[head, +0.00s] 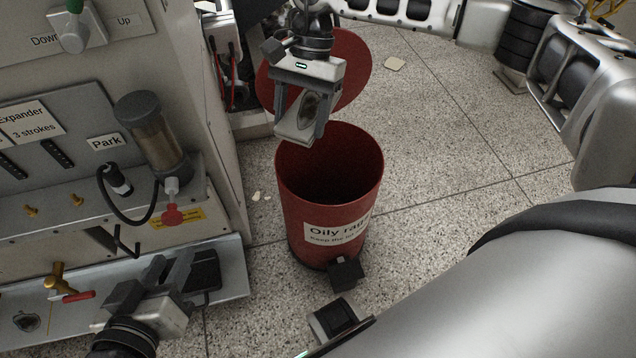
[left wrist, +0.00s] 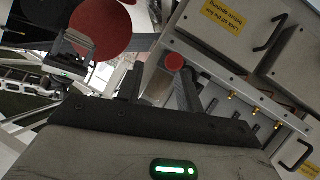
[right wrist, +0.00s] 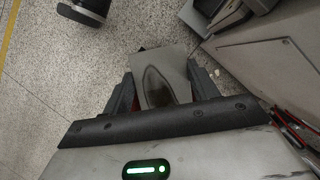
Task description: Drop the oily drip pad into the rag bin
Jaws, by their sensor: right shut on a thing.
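The oily drip pad (head: 296,131) is a light grey square with a dark stain; it also shows in the right wrist view (right wrist: 158,82). My right gripper (head: 301,118) is shut on it and holds it in the air at the bin's far-left rim, as seen in the head view. The red rag bin (head: 330,205) stands on the floor with its round lid (head: 345,72) tilted up behind and its mouth open. The inside looks dark and its bottom is hidden. My left gripper (head: 152,278) is low at the left, fingers apart and empty.
A grey machine (head: 95,100) with a cylinder, hoses and labels stands left of the bin. A small pale scrap (head: 394,63) lies on the speckled floor. Floor right of the bin is clear.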

